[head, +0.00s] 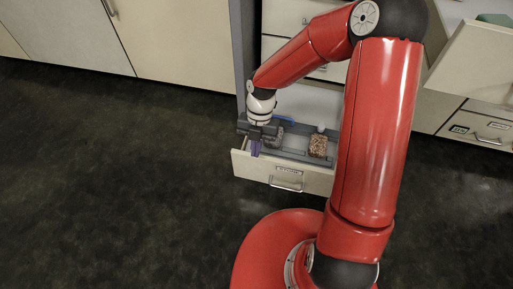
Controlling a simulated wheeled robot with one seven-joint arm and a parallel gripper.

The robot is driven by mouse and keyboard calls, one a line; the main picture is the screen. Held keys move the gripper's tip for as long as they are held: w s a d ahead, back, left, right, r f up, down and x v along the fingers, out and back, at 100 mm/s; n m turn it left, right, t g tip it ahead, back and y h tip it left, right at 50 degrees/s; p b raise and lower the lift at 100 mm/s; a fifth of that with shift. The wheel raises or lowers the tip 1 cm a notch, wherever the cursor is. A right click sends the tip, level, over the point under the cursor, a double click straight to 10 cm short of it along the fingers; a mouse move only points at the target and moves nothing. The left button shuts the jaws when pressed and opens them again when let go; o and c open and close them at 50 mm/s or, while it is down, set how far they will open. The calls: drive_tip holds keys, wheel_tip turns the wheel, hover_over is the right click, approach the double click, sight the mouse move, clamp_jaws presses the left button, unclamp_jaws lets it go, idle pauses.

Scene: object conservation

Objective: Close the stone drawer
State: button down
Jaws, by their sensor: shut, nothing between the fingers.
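The drawer (249,167) is pulled out low in the cabinet at the middle of the head view. It has a pale front with a metal handle (286,186) and a label above the handle that is too small to read. Inside it are a brown speckled stone (318,146) and a greyer stone (279,137), partly hidden by my gripper. My gripper (255,153) is shut and empty, pointing down at the drawer's left end, just behind the front panel. I cannot tell whether it touches the panel. My red arm hides the drawer's right end.
Closed drawers (290,17) stand above the open one. At the right another drawer (475,62) sticks out higher up, with a green thing (494,19) behind it. A closed drawer (478,130) sits below. The dark floor (110,170) at left is clear.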

wheel_tip(320, 180, down, 8)
drive_tip(key=w+b, duration=0.1)
drive_tip(key=shift+d+r, duration=0.2)
drive_tip(key=shift+r, duration=0.05)
drive_tip(key=shift+w, duration=0.15)
